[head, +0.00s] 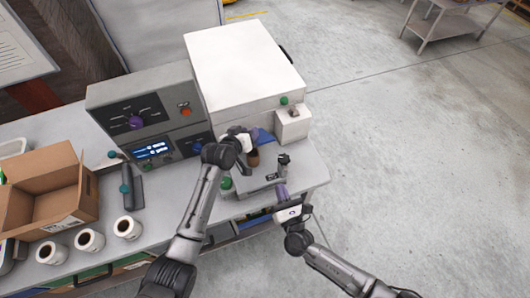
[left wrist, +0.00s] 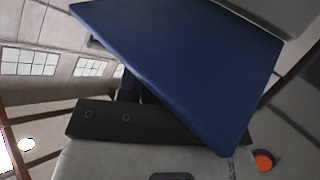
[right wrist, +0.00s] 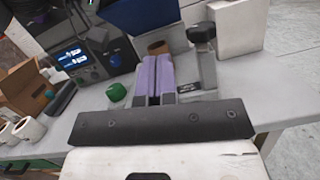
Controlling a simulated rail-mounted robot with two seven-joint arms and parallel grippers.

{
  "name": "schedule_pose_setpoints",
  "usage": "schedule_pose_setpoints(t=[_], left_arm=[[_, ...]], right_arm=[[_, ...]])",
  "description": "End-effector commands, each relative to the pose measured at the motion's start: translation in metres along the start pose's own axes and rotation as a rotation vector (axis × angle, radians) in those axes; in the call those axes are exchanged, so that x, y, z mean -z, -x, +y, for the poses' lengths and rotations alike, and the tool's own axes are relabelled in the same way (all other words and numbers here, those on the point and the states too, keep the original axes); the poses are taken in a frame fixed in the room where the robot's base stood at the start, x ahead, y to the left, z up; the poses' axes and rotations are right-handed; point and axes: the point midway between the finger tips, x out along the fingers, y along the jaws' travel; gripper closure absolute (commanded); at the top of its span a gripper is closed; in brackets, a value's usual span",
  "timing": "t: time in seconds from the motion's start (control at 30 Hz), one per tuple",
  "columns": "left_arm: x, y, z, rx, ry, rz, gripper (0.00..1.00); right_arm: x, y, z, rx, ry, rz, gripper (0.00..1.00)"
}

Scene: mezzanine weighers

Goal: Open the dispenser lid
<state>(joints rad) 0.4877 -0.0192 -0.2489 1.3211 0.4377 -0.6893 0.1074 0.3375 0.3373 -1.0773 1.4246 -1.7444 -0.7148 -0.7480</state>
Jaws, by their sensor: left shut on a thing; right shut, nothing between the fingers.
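A brown cup-like thing (head: 254,157) stands below the panel.
A grey control unit (head: 150,110) with a lit display stands left of the white box. A small post with a dark knob (head: 283,160) rises near my right gripper. An open cardboard box (head: 50,190) and white rolls (head: 90,240) are on the left bench. Open floor lies right.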

Motion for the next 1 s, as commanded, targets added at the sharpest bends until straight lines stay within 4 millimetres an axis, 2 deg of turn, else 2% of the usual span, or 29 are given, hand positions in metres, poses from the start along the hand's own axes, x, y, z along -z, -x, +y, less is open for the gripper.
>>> schedule_pose_setpoints(t=[0.23, 0.37, 0.87, 1.0], left_arm=[[-0.002, 0.0, -0.001, 0.002, 0.0, -0.003, 1.0], [-0.002, 0.0, -0.001, 0.002, 0.001, -0.003, 1.0], [-0.002, 0.0, -0.001, 0.002, 0.001, -0.003, 1.0], [-0.002, 0.0, -0.001, 0.002, 0.0, -0.003, 1.0]], right_arm=[[0.006, -0.002, 0.006, -0.041, 0.141, 0.035, 1.0], [0.006, -0.013, 0.007, -0.041, 0.158, 0.032, 1.0], [0.008, -0.102, 0.01, -0.039, 0.158, 0.032, 1.0], [-0.004, -0.114, 0.013, -0.039, 0.154, 0.032, 1.0]])
